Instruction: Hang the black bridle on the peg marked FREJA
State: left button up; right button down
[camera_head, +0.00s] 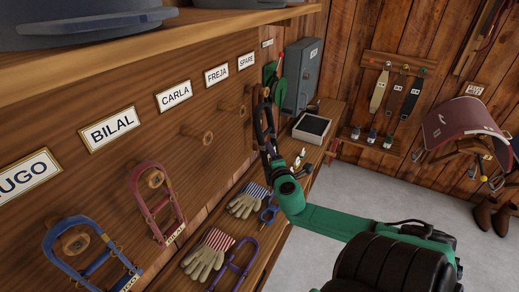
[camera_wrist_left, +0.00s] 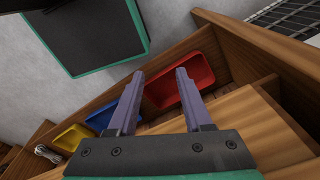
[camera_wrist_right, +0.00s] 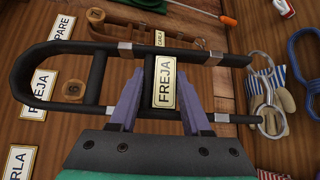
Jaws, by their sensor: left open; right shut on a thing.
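The black bridle (camera_wrist_right: 190,55) fills much of the right wrist view, with a FREJA tag (camera_wrist_right: 163,82) on it. My right gripper (camera_wrist_right: 161,78) is shut on it at the tagged strap. In the head view the bridle (camera_head: 260,118) stands upright in my right gripper (camera_head: 274,162), close to the board. The FREJA plate (camera_head: 217,74) has a bare wooden peg (camera_head: 243,110) below it. In the right wrist view that peg (camera_wrist_right: 72,90) shows between the bars of the bridle's rounded end; I cannot tell if it passes through. My left gripper (camera_wrist_left: 158,85) is open and empty.
A red bridle (camera_head: 158,205) and a blue bridle (camera_head: 90,255) hang on pegs at left. The CARLA peg (camera_head: 208,138) is bare. A brown bridle (camera_wrist_right: 140,30) hangs near the SPARE plate (camera_wrist_right: 63,27). Gloves (camera_head: 245,203) lie on the bench below. A red bin (camera_wrist_left: 183,82) is near my left gripper.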

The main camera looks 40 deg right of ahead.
jog(key=shift+w+r, duration=0.1)
jog(key=shift+w, duration=0.1)
jog(key=shift+w+a+b, duration=0.1)
jog(key=shift+w+b, duration=0.55)
jog(key=shift+w, duration=0.1)
jog(key=w+a+f+b, duration=0.1)
jog(key=w+a+b, duration=0.1)
jog(key=w, duration=0.6)
jog(key=shift+w+a+f+b, duration=0.2)
jog(key=shift+a+f+b, duration=0.15)
jog(key=shift+b, duration=0.5)
